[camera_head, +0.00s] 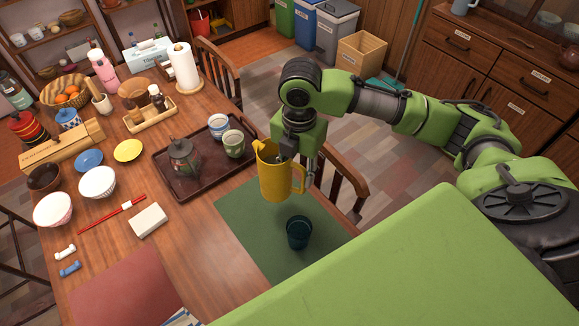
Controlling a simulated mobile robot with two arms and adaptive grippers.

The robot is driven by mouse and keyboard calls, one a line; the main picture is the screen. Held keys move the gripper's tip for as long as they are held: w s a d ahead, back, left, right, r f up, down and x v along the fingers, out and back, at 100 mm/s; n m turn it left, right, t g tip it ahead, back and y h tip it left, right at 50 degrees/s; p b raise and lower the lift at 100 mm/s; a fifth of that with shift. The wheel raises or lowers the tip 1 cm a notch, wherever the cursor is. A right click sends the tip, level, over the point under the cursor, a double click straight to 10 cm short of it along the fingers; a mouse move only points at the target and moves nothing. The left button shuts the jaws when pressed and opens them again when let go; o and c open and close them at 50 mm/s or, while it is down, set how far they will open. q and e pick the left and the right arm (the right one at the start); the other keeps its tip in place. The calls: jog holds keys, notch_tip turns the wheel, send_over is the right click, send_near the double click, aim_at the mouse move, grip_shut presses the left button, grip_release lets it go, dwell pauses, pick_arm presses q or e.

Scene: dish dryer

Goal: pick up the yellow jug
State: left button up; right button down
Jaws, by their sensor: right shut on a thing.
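The yellow jug (275,178) is in the middle of the head view, upright, with its handle on the right. My right gripper (288,150) points down at the jug's top and is shut on it, seemingly at the rim; the jug's body partly hides the fingers. The jug appears over the green placemat (240,215), but how high above it I cannot tell. My left gripper does not show.
A dark teal cup (298,232) stands on the placemat just in front of the jug. A brown tray (180,192) with a teapot (184,158) and two cups (233,143) lies to the left. A chair (343,185) stands at the table's right edge.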

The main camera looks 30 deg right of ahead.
jog(key=s+r, duration=0.2)
jog(key=s, duration=0.3)
jog(key=shift+s+d+r+b, duration=0.2)
jog(key=shift+s+r+b, duration=0.15)
dwell(0.3)
dwell(0.6)
